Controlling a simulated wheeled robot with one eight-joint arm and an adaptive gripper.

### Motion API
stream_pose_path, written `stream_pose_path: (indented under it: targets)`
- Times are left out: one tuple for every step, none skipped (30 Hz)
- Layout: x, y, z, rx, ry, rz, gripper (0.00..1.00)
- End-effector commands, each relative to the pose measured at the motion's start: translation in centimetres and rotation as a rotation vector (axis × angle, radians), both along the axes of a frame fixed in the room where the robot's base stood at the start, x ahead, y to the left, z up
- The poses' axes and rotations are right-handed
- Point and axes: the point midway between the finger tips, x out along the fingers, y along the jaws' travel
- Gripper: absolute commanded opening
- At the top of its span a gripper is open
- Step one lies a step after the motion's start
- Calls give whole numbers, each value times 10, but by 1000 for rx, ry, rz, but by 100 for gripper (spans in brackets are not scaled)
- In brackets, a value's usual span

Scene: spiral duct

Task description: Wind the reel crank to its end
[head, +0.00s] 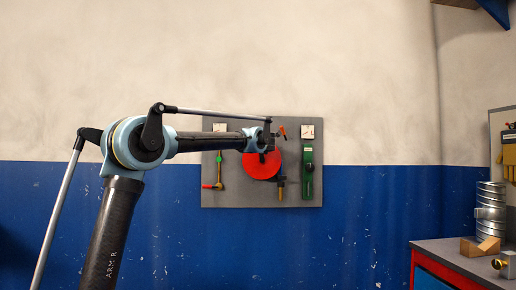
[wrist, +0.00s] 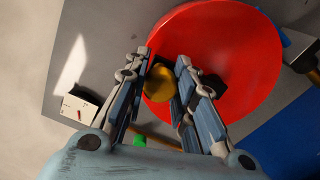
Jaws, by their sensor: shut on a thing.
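The red reel disc (head: 261,168) is mounted on a grey wall panel (head: 240,198). It also fills the upper right of the wrist view (wrist: 235,50). A brass-coloured round knob (wrist: 174,80), which looks like the reel crank's handle, sits near the disc's left edge in the wrist view. My gripper (wrist: 162,65) is shut on this knob, with one finger on each side. In the head view my gripper (head: 266,143) covers the top of the disc, and the knob is hidden there. The rest of the crank cannot be made out.
The panel also carries a green slotted plate (head: 308,172) at right, a brass lever with red handle (head: 215,186) at left, and white square dials (head: 307,132). A red bench (head: 450,258) with a coiled silver duct (head: 490,212) stands far right.

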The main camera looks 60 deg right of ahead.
Motion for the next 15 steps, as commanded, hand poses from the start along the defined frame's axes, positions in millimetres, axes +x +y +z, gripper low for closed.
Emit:
stream_pose_path:
  targets:
    - [-2, -2, 0, 3, -4, -4, 0]
    - [-3, -2, 0, 5, -7, -5, 0]
    - [-3, -2, 0, 8, -10, -5, 0]
    - [-3, -2, 0, 10, -12, -5, 0]
    - [-4, -3, 0, 12, -14, -5, 0]
    - [-4, -3, 0, 13, -16, -6, 0]
    - [-4, -3, 0, 15, -18, -6, 0]
    - [-4, -3, 0, 15, -19, -6, 0]
    - [-4, -3, 0, 16, -19, -6, 0]
    - [-5, -3, 0, 17, -20, -6, 0]
    - [-5, -3, 0, 17, -21, -6, 0]
    - [-5, -3, 0, 18, -22, -7, 0]
    - [-5, -3, 0, 18, -21, -8, 0]
    - [-5, -3, 0, 19, -22, -8, 0]
    - [-5, -3, 0, 19, -22, -8, 0]
